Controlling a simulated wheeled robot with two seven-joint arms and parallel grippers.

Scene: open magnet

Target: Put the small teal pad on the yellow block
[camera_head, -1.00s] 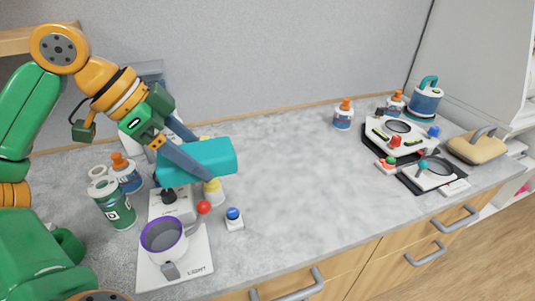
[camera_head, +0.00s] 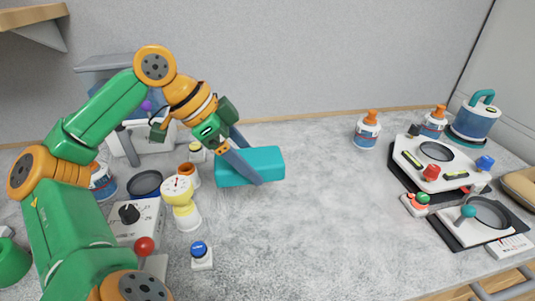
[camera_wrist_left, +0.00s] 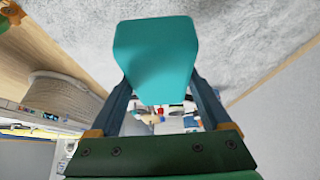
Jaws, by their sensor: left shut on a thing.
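The teal pad (camera_head: 232,172), a thick block with rounded edges, is held between the fingers of my left gripper (camera_head: 255,167). In the head view it appears above the counter, left of centre; its exact height is hard to tell. The left wrist view shows the teal pad (camera_wrist_left: 155,55) jutting out beyond the two fingers. I see no clear yellow block in either view. The nearest yellow thing is a pale yellow stand with a round dial (camera_head: 182,205), left of the pad. My right gripper is not in view.
A blue button on a white base (camera_head: 201,255) and a white unit with a black knob (camera_head: 135,218) stand at the left. Orange-capped bottles (camera_head: 367,130) and a white console (camera_head: 437,165) stand at the right. The middle of the counter (camera_head: 320,220) is clear.

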